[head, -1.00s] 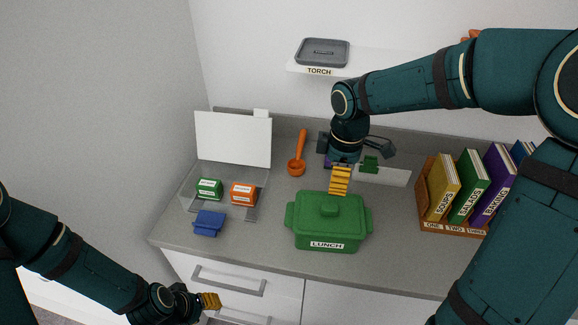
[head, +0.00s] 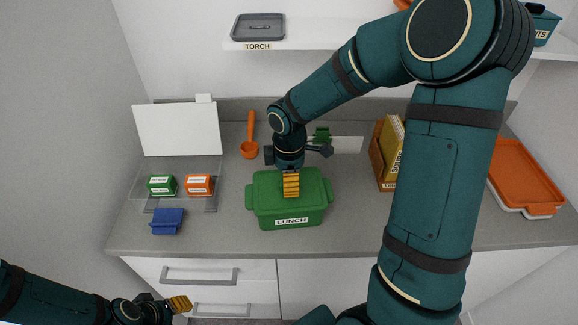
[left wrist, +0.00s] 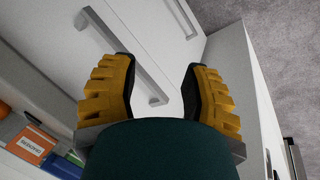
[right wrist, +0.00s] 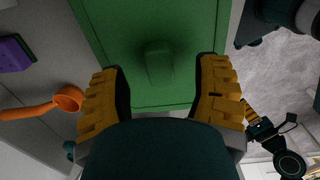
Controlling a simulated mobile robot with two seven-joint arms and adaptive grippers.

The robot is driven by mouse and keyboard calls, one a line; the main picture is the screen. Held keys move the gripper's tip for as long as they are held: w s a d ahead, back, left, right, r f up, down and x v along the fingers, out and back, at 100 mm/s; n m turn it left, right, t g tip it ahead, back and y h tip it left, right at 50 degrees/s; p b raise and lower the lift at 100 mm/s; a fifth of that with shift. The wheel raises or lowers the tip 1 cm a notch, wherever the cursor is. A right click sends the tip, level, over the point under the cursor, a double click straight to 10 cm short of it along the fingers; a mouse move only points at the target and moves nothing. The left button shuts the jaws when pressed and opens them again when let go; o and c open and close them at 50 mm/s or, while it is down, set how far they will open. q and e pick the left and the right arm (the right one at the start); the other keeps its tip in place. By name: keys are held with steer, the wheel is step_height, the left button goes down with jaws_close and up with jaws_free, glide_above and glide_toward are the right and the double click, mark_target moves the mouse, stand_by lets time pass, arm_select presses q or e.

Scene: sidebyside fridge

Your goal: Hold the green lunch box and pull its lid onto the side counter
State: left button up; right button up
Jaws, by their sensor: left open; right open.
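The green lunch box (head: 292,211) stands on the counter, its front labelled LUNCH, with its lid on. The lid's raised knob (right wrist: 160,62) shows in the right wrist view, between and beyond the open fingers. My right gripper (head: 291,186) is open and empty, pointing down above the lid, and hides the knob in the head view. In the right wrist view my right gripper (right wrist: 163,95) does not visibly touch the knob. My left gripper (head: 182,304) is open and empty, low in front of the drawers; it also shows in the left wrist view (left wrist: 158,90).
A clear bin holds a green carton (head: 162,185) and an orange carton (head: 199,185). A blue container (head: 168,221) sits in front. An orange ladle (head: 250,137) lies behind. An orange-topped tray (head: 527,178) lies at right, partly behind my right arm. A drawer handle (left wrist: 130,55) is near my left gripper.

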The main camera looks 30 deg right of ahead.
steer(key=shift+f, duration=0.9)
